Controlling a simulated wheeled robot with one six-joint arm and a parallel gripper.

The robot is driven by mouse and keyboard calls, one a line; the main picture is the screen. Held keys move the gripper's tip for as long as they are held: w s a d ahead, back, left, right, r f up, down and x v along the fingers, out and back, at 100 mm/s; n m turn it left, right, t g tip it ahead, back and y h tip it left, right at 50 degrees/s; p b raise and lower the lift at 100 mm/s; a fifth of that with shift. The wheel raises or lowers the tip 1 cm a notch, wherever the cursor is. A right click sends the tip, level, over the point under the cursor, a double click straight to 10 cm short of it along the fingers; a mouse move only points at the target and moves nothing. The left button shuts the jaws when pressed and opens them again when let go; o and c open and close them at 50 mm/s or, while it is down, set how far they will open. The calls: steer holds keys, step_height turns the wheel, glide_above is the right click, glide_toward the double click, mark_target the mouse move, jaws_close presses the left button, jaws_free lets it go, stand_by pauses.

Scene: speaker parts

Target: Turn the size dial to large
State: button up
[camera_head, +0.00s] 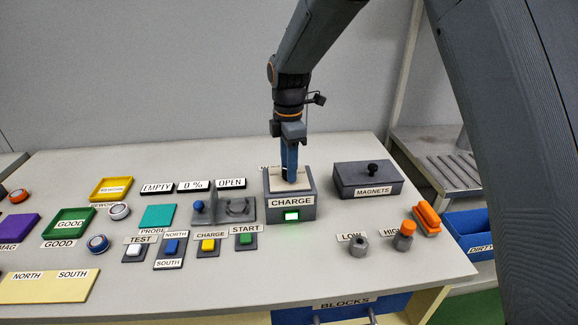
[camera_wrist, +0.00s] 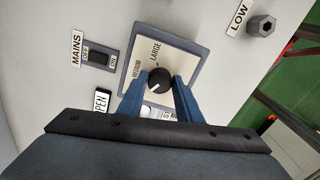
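The size dial (camera_wrist: 160,80) is a round black knob on a cream plate in a grey frame (camera_wrist: 202,58). The plate reads LARGE above the knob and MEDIUM to its left; lettering lower down is partly hidden. A short white mark on the knob points to the lower left, away from LARGE. My gripper (camera_wrist: 161,78) has its two blue fingers on either side of the knob, with no clear gap on either side.
The grey MAGNETS box (camera_head: 367,180) is to the right. A MAINS switch (camera_wrist: 98,57) is left of the dial plate. LOW (camera_head: 358,246) and HIGH (camera_head: 403,240) posts stand at front right.

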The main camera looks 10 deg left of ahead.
steer(key=c, duration=0.5)
steer(key=shift+c, duration=0.2)
steer(key=shift+m, duration=0.4)
steer(key=m+p, duration=0.1)
steer(key=m, duration=0.3)
steer(key=shift+r+m+p, duration=0.1)
steer(key=shift+m+p, duration=0.2)
steer(key=shift+p, duration=0.05)
steer(key=m+p, duration=0.1)
steer(key=m, duration=0.5)
steer(key=m+p, duration=0.1)
steer(key=m, duration=0.5)
steer(key=shift+m+p, duration=0.3)
steer(key=shift+p, duration=0.1)
steer(key=m+p, duration=0.1)
steer(key=m, duration=0.4)
steer(key=shift+a+m, duration=0.1)
steer(key=shift+m, duration=0.3)
